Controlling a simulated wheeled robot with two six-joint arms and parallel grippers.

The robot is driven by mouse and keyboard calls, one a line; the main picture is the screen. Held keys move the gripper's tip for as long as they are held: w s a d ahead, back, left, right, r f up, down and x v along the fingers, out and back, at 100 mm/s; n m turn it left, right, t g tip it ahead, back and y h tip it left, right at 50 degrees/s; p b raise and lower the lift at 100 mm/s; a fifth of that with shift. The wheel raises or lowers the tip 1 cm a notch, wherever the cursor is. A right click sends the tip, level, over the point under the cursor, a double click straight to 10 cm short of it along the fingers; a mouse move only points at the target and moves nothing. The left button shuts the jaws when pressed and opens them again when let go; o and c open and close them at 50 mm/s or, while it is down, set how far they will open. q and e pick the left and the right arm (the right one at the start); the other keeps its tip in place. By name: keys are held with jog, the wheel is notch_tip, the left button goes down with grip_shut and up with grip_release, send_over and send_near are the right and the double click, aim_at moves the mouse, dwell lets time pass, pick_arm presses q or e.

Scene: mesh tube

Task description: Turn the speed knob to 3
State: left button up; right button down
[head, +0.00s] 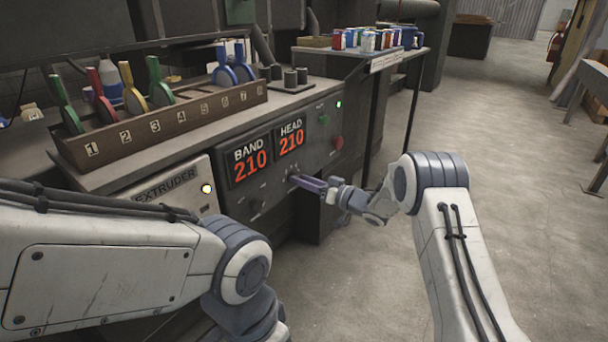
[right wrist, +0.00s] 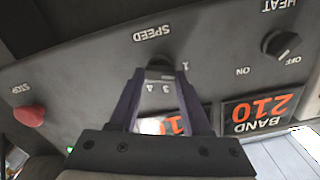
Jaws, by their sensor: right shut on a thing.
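The speed knob (right wrist: 160,72) is a dark round knob under the SPEED label on the grey control panel (right wrist: 215,50), which appears upside down in the right wrist view. My right gripper (right wrist: 160,80) is shut on the knob, one finger on each side. Small digits show beside it, but which one the knob points to cannot be told. In the head view my right gripper (head: 300,181) reaches the panel below the HEAD display, and its fingers hide the knob. My left arm crosses the lower left, with its gripper out of view.
The heat knob (right wrist: 283,42) and red stop button (right wrist: 30,115) are on the same panel. The BAND display (head: 250,160) and HEAD display (head: 291,137) read 210. A numbered rack (head: 160,125) of coloured tools stands on the left.

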jog(key=shift+d+f+m+p, duration=0.1)
jog(key=shift+m+p, duration=2.55)
jog(key=shift+m, duration=0.8)
jog(key=shift+f+m+p, duration=0.1)
jog(key=shift+m+p, duration=2.5)
jog(key=shift+m, duration=0.85)
jog(key=shift+c, duration=1.8)
grip_release()
